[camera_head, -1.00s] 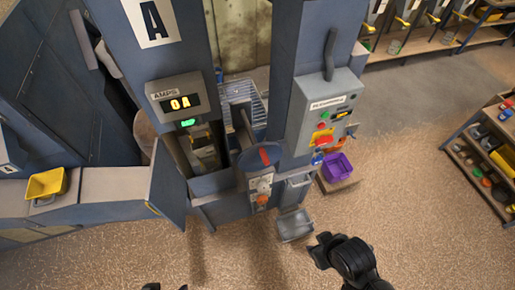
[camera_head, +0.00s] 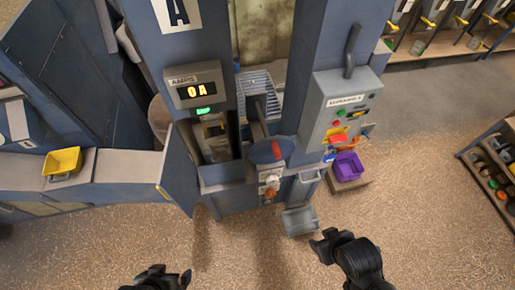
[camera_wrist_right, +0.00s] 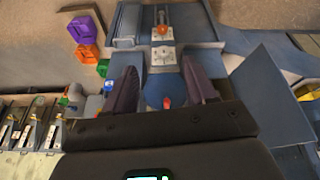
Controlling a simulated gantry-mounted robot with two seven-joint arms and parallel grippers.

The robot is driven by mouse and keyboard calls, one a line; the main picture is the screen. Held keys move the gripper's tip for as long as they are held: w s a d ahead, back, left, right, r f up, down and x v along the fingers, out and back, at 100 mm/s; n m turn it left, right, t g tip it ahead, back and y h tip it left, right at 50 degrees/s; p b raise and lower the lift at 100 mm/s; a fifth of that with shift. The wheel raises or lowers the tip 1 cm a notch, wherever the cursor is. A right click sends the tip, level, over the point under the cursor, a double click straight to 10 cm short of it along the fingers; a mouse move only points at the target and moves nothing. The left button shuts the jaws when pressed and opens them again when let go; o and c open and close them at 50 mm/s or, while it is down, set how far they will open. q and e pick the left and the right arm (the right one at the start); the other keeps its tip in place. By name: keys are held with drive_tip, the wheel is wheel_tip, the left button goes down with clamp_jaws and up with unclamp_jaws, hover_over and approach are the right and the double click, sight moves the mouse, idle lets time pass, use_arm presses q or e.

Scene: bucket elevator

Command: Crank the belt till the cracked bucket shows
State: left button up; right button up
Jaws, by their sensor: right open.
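The blue elevator housing (camera_head: 180,45) stands ahead with its small door (camera_head: 178,170) swung open. A grey bucket (camera_head: 215,143) shows inside the opening; I cannot make out a crack. A blue round wheel with a red mark, seemingly the crank (camera_head: 262,153), sits right of the opening. It also shows in the right wrist view (camera_wrist_right: 160,92). My right gripper (camera_head: 318,246) is open and empty, low and right of the wheel; in the right wrist view its fingers (camera_wrist_right: 160,88) stand apart with the wheel beyond them. My left gripper (camera_head: 186,279) is at the bottom edge, partly cut off.
A grey control box (camera_head: 345,100) hangs on the right column. A purple bin (camera_head: 347,166) and a grey bucket (camera_head: 299,221) are low at the right. A yellow bin (camera_head: 63,161) sits on the left ledge. The front floor is clear.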

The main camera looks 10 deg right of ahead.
drive_tip(key=w+t, duration=0.4)
drive_tip(key=w, duration=0.2)
drive_tip(key=t+b, duration=1)
drive_tip(key=b, duration=1.8)
approach(277, 153)
drive_tip(key=shift+f, duration=0.7)
drive_tip(key=shift+n, duration=0.3)
drive_tip(key=w, duration=1)
drive_tip(key=shift+w+d, duration=0.1)
drive_tip(key=shift+w, duration=0.25)
clamp_jaws()
